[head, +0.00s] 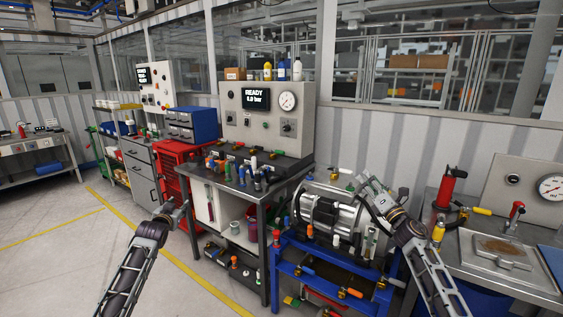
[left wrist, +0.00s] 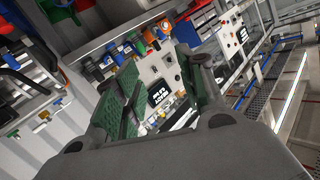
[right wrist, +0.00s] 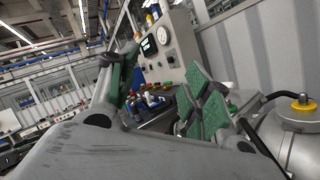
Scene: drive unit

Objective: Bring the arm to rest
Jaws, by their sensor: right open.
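My left gripper (head: 176,213) hangs over the floor left of the workbench, clear of everything in the head view. In the left wrist view its green-padded fingers (left wrist: 158,95) stand apart with nothing between them. My right gripper (head: 370,188) is in front of the silver cylindrical drive unit (head: 325,210) and hides part of its right end. In the right wrist view its green-padded fingers (right wrist: 165,90) are apart and empty. I cannot tell whether it touches the drive unit.
The drive unit sits on a blue stand (head: 330,276). A workbench (head: 240,192) with several coloured-handled tools stands left of it, below a test panel (head: 265,118) reading READY. A red tool cabinet (head: 172,185) is further left. A metal bench (head: 510,270) stands at the right. Floor at left is free.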

